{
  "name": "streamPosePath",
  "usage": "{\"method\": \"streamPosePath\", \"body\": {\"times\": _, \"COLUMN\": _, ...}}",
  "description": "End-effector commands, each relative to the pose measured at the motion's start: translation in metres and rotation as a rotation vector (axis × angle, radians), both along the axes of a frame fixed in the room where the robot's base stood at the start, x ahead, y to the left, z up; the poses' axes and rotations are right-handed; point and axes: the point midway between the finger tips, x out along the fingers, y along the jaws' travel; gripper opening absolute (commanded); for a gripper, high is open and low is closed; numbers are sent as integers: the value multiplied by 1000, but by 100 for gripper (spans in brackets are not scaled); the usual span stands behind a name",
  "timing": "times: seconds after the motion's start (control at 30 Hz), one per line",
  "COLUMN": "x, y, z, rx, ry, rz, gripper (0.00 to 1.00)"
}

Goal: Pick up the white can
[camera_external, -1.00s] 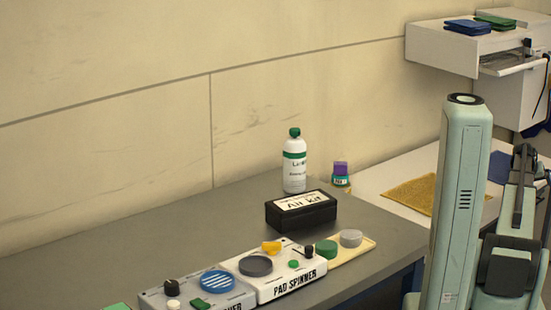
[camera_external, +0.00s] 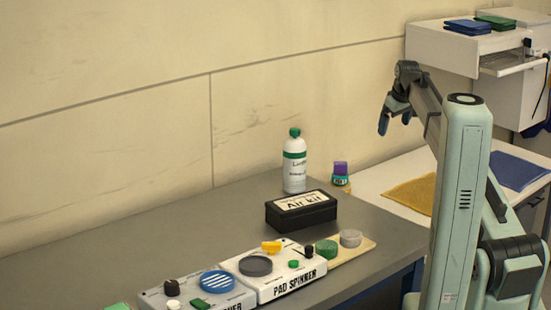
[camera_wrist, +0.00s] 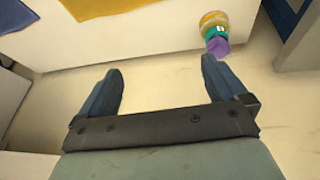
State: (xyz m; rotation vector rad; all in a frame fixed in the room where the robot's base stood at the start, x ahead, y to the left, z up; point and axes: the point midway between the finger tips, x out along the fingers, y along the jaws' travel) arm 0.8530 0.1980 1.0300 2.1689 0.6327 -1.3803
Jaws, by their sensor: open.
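A white bottle (camera_external: 294,172) with a green cap and green band stands upright at the back of the grey bench, near the wall. It is the only large white container I see; I cannot tell whether it is the can named in the task. My gripper (camera_external: 395,118) is open and empty, raised in front of the wall, to the right of the bottle and higher in the picture. In the wrist view my gripper (camera_wrist: 160,68) has its two blue fingers spread with nothing between them. The bottle does not show in the wrist view.
A black box (camera_external: 301,211) stands close in front of the bottle. A small purple-topped stack (camera_external: 340,174) is to its right and shows in the wrist view (camera_wrist: 215,35). Pad spinner (camera_external: 285,277) and discs occupy the bench front. A yellow cloth (camera_external: 411,194) lies on the white counter.

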Motion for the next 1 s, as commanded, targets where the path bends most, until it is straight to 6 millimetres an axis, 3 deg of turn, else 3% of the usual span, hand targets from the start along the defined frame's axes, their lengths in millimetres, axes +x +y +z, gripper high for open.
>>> {"method": "streamPosePath", "body": {"times": 0.03, "x": -14, "y": 32, "z": 14, "rx": 10, "ry": 12, "rz": 70, "gripper": 99}}
{"method": "streamPosePath", "body": {"times": 0.2, "x": -68, "y": 123, "z": 55, "rx": 40, "ry": 61, "rz": 314, "gripper": 99}}
{"method": "streamPosePath", "body": {"times": 0.4, "x": -137, "y": 203, "z": 98, "rx": 68, "ry": 105, "rz": 580, "gripper": 99}}
{"method": "streamPosePath", "body": {"times": 0.53, "x": -170, "y": 233, "z": 116, "rx": 79, "ry": 123, "rz": 697, "gripper": 99}}
{"method": "streamPosePath", "body": {"times": 0.7, "x": -189, "y": 250, "z": 125, "rx": 85, "ry": 133, "rz": 769, "gripper": 99}}
{"method": "streamPosePath", "body": {"times": 0.83, "x": -191, "y": 256, "z": 114, "rx": 86, "ry": 135, "rz": 776, "gripper": 99}}
{"method": "streamPosePath", "body": {"times": 1.0, "x": -190, "y": 267, "z": 87, "rx": 86, "ry": 136, "rz": 775, "gripper": 99}}
